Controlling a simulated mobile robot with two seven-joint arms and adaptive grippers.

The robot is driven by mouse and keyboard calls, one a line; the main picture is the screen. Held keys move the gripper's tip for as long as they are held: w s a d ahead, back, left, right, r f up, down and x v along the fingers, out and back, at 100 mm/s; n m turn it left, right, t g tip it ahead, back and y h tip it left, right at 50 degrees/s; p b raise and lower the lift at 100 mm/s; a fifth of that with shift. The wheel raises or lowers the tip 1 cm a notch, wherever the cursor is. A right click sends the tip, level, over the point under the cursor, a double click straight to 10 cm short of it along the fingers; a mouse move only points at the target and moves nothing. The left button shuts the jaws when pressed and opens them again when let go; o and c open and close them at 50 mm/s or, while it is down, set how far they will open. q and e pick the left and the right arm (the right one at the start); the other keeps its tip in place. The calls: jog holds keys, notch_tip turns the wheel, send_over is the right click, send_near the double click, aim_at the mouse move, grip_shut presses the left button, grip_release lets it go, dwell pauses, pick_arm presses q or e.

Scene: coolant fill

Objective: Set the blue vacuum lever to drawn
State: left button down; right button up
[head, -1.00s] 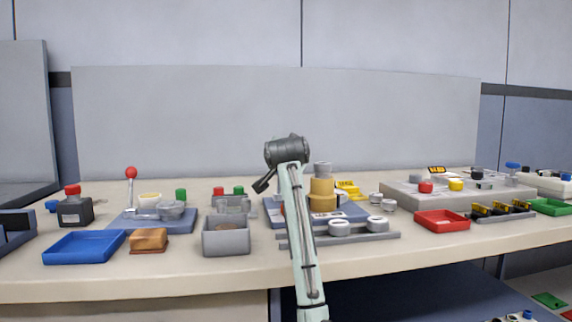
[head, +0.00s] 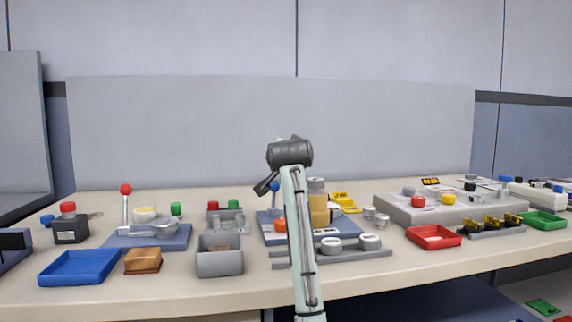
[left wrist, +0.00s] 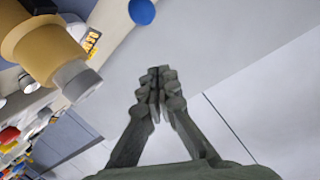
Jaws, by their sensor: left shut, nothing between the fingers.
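The blue ball knob of the vacuum lever (head: 275,186) shows in the head view just right of my left gripper's fingertips, at the back of a blue-grey base plate (head: 268,238). The ball also shows at the top edge of the left wrist view (left wrist: 142,12); its stem is mostly hidden. My left gripper (head: 263,187) is shut and empty, its fingers pointing down and left. In the left wrist view its fingertips (left wrist: 155,76) are together, with a visible gap between them and the ball. My right gripper is in neither view.
A tan cylinder with a grey cap (head: 317,207) stands on the plate close to my arm. A rail with white-topped knobs (head: 330,244) lies in front. A red-ball lever (head: 126,190) stands farther left. A grey box (head: 220,262) sits at the front.

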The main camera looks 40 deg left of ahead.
pick_arm(q)
jog(key=v, duration=0.6)
jog(key=shift+s+r, duration=0.15)
jog(key=shift+r, duration=0.3)
jog(key=shift+d, duration=0.1)
